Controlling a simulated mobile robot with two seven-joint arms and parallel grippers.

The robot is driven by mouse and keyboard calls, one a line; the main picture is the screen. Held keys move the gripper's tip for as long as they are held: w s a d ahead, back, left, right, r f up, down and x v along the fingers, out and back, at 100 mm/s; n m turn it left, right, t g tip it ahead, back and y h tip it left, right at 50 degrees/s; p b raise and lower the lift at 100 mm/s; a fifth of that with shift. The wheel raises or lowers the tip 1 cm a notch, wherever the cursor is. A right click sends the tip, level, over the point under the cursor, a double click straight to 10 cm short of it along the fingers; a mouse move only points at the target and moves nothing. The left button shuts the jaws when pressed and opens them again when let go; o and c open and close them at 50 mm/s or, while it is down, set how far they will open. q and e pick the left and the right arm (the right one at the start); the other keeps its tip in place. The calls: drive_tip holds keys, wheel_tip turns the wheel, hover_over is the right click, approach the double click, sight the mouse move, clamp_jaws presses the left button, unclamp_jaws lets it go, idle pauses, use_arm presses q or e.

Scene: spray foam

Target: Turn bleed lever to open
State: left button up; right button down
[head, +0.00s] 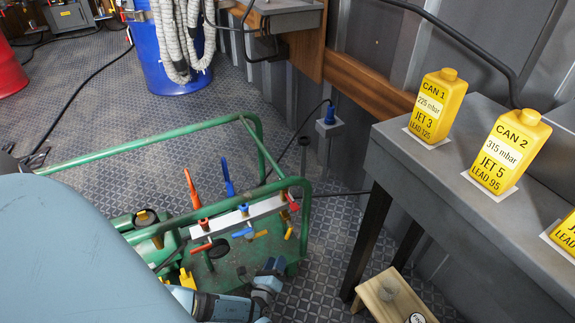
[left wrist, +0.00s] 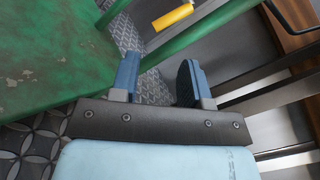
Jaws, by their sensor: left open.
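A pale manifold bar (head: 240,216) with several red, blue, orange and yellow levers sits across the green frame in the head view. A yellow lever (head: 260,234) is at its lower side; I cannot tell which lever is the bleed lever. A yellow handle (left wrist: 172,17) shows at the top of the left wrist view, beyond the fingertips. My left gripper (head: 268,280) is below the manifold; its blue fingers (left wrist: 158,75) are apart with nothing between them. The gripper is not touching the yellow handle. My right gripper is not in view.
Green frame tubes (head: 150,147) surround the manifold, and green metal (left wrist: 55,50) lies close left of the fingers. A grey bench (head: 440,165) with yellow cans (head: 438,105) stands right, a small wooden stool (head: 375,295) below it. A blue drum (head: 170,62) is behind.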

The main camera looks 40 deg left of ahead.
sight(286, 238)
use_arm(q)
drive_tip(key=w+a+m+h+b, duration=0.1)
drive_tip(key=w+m, duration=0.2)
drive_tip(key=m, duration=0.1)
drive_tip(key=w+a+m+h+b, duration=0.1)
drive_tip(key=w+m, duration=0.2)
drive_tip(key=m, duration=0.1)
drive_tip(key=w+a+m+h+b, duration=0.1)
drive_tip(key=w+m, duration=0.2)
drive_tip(key=m, duration=0.2)
drive_tip(key=shift+w+a+r+h, duration=0.3)
drive_tip(key=shift+w+r+h, duration=0.05)
drive_tip(key=shift+r+h, duration=0.05)
drive_tip(key=shift+w+a, duration=0.1)
drive_tip(key=shift+w, duration=0.25)
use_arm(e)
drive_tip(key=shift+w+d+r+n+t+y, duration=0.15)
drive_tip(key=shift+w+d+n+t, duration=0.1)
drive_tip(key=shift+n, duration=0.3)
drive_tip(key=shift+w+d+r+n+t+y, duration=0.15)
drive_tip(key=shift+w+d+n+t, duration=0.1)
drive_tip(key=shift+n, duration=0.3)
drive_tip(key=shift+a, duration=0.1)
use_arm(q)
drive_tip(key=c, duration=0.7)
clamp_jaws()
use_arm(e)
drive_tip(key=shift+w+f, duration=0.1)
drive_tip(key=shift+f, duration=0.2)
